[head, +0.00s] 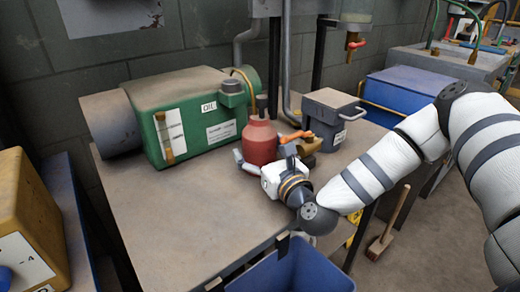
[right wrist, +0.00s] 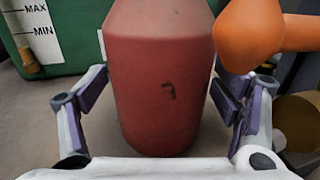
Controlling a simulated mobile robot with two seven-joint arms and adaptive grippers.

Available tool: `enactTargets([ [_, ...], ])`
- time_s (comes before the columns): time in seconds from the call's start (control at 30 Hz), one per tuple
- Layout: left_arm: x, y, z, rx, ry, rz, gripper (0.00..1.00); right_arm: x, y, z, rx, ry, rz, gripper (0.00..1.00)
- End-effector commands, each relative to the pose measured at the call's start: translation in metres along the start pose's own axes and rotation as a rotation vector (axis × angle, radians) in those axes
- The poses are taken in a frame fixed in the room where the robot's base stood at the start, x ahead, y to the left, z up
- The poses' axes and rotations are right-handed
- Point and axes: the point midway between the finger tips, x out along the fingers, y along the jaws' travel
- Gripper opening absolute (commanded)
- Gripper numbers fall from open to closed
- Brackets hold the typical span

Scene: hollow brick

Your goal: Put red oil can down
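The red oil can (head: 259,143) stands upright on the workbench (head: 190,215), beside the green oil tank, with its dark top up. My right gripper (head: 268,170) is at the can's near right side in the head view. In the right wrist view, the can (right wrist: 160,90) is between the two fingers of my right gripper (right wrist: 160,95). The can's base looks to be on or very near the bench top. My left gripper is not in view.
The green tank (head: 200,113) stands behind the can. An orange object (head: 295,135) is close on the can's right. A grey lidded box (head: 333,115) stands further right. A blue bin (head: 290,272) hangs at the bench's front edge. The bench's left and front are clear.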

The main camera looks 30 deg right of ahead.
Motion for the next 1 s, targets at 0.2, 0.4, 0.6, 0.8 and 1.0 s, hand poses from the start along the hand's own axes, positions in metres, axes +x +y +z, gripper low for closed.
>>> enactTargets([
  [0.2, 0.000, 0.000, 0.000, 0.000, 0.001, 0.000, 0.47, 0.000, 0.000, 0.001, 0.000, -0.001, 0.000, 0.84],
  [0.4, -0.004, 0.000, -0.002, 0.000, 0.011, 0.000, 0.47, -0.011, 0.000, 0.004, 0.001, 0.001, 0.001, 0.84],
  [0.6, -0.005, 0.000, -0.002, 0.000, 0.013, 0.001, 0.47, -0.056, 0.000, 0.003, 0.002, 0.003, 0.001, 0.84],
  [0.8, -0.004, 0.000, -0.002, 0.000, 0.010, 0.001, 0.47, -0.098, 0.000, 0.002, 0.001, 0.004, 0.000, 0.84],
  [1.0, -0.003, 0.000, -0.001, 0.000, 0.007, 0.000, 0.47, -0.119, 0.000, 0.003, 0.000, 0.002, 0.000, 0.84],
])
